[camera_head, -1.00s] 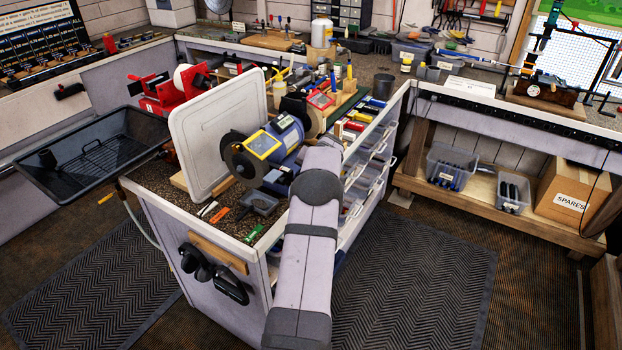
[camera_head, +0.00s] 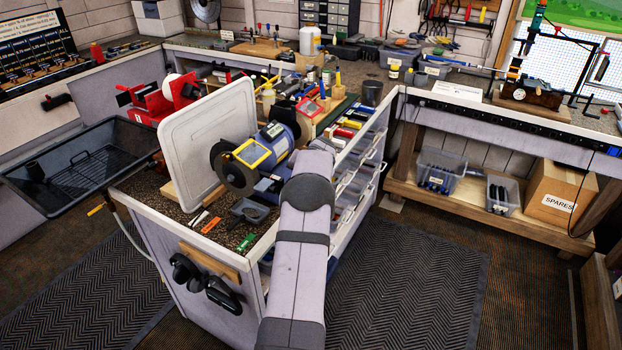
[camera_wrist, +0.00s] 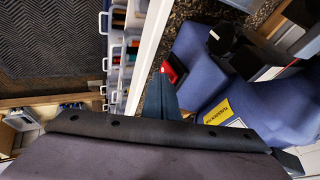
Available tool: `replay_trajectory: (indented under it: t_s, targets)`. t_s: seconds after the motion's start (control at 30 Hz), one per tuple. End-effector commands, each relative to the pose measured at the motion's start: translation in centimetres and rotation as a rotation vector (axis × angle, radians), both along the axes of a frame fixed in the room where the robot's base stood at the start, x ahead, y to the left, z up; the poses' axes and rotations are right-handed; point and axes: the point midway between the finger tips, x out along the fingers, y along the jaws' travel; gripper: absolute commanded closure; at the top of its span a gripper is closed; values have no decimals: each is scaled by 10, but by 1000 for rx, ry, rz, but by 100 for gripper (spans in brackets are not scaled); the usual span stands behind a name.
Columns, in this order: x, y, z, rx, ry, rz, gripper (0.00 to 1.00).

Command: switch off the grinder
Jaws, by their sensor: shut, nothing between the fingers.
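A small red part, which looks like the switch (camera_wrist: 173,70), shows on the side of the blue base. My gripper (camera_wrist: 162,75) is shut and empty, its dark narrow tip close to the left of the red part. I cannot tell whether they touch. In the head view my arm hides my gripper.
The white panel (camera_head: 208,140) stands left of the grinder, with a black tray (camera_head: 80,165) beyond it. Clear drawers (camera_head: 350,185) line the bench's right side. Small tools and a dark holder (camera_head: 248,211) lie at the front edge. Floor is free at right.

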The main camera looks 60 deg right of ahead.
Motion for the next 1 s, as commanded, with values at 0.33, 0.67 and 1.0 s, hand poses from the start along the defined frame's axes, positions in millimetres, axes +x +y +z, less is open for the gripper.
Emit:
replay_trajectory:
  t_s: [0.33, 0.67, 1.0]
  targets:
    - [-41, 5, 15, -2, 0, 0, 100]
    - [-65, 25, 59, 0, 0, -2, 100]
    - [-78, 36, 83, 3, 1, 0, 100]
